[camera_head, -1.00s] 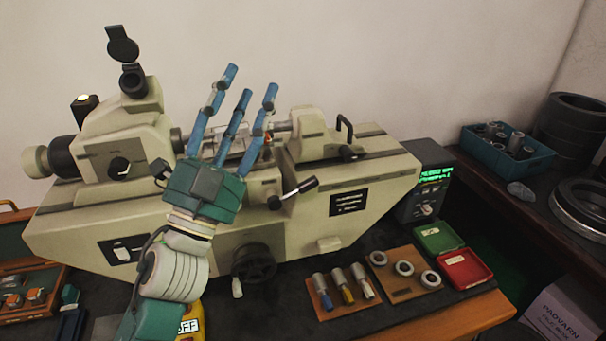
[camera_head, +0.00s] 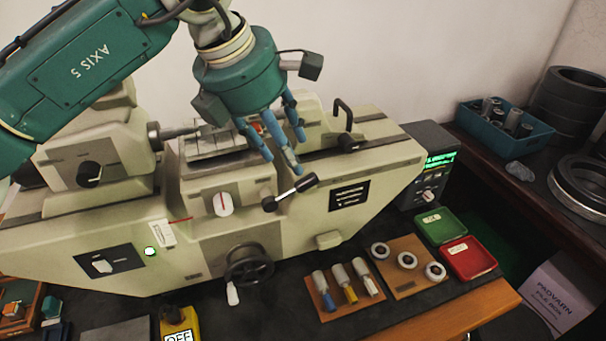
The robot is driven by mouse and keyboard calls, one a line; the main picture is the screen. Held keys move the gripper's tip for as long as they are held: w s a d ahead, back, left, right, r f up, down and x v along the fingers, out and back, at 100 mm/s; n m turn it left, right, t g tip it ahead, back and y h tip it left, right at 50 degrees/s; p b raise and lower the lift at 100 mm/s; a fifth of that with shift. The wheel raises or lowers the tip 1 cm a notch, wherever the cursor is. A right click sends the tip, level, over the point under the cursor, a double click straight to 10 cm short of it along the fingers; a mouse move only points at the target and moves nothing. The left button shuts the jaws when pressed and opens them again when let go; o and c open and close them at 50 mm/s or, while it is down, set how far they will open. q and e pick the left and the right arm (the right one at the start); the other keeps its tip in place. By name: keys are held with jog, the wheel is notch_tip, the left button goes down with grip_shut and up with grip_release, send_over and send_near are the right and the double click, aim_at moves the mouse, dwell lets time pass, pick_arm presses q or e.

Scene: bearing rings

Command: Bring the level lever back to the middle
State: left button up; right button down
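A short metal lever with a black grip (camera_head: 305,184) sits on the front of the cream measuring machine (camera_head: 370,165). It slants up to the right from a black pivot knob. I take it for the level lever, though no label on it is readable. My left gripper (camera_head: 284,158) comes down from above, its blue fingers pointing down just above the lever. The fingers look straight and apart, with nothing between them. A gap to the lever seems to show, but depth is hard to judge. My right gripper is not in view.
A black handwheel (camera_head: 249,267) and a white pointer knob (camera_head: 223,204) are on the machine's front. Green (camera_head: 440,225) and red (camera_head: 468,258) trays lie at right.

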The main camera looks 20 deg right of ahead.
aim_at(305, 180)
pick_arm(q)
jog(key=p+x, duration=0.3)
jog(key=x, duration=0.5)
jog(key=shift+s+d+f, duration=0.1)
jog(key=shift+d+f, duration=0.15)
jog(key=shift+f, duration=0.05)
jog(key=shift+x, duration=0.8)
grip_shut()
jog(key=shift+a, duration=0.1)
